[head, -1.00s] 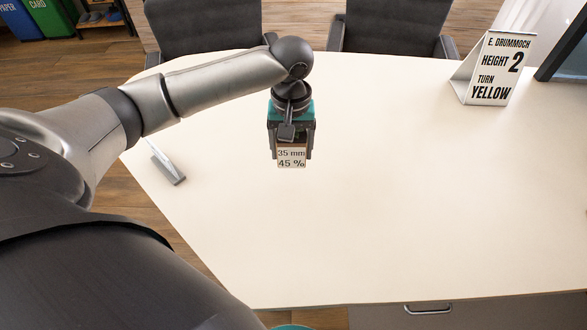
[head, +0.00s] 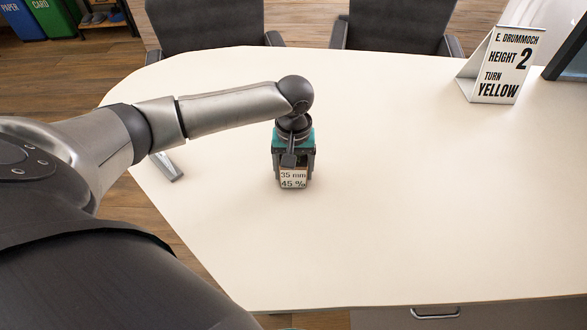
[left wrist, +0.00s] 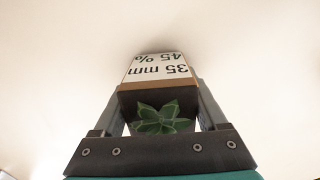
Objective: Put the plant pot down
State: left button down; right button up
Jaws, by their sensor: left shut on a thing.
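The plant pot (head: 293,180) is a small square pot with a white label reading "35 mm 45 %". My left gripper (head: 294,184) points down and is shut on it, with a finger on each side. The pot is upright at the left-middle of the pale table (head: 400,220). Its base is at or very close to the table top; I cannot tell if it touches. In the left wrist view a green succulent (left wrist: 160,118) shows in the pot, near the gripper's palm. My right gripper is not in view.
A folded sign (head: 507,65) reading "E. A small grey stand (head: 170,166) is near the left edge, partly behind my arm. The table's middle and right are clear.

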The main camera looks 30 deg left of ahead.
pick_arm(q)
jog(key=shift+c, duration=1.8)
grip_release()
jog(key=o, duration=0.4)
jog(key=shift+c, duration=0.2)
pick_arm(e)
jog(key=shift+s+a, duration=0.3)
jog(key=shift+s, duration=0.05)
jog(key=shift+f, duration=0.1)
pick_arm(q)
notch_tip(320, 180, up, 5)
jog(key=shift+f+p, duration=0.15)
jog(key=shift+p, duration=0.85)
notch_tip(320, 180, up, 7)
jog(key=shift+p, duration=1.2)
jog(key=shift+r, duration=0.25)
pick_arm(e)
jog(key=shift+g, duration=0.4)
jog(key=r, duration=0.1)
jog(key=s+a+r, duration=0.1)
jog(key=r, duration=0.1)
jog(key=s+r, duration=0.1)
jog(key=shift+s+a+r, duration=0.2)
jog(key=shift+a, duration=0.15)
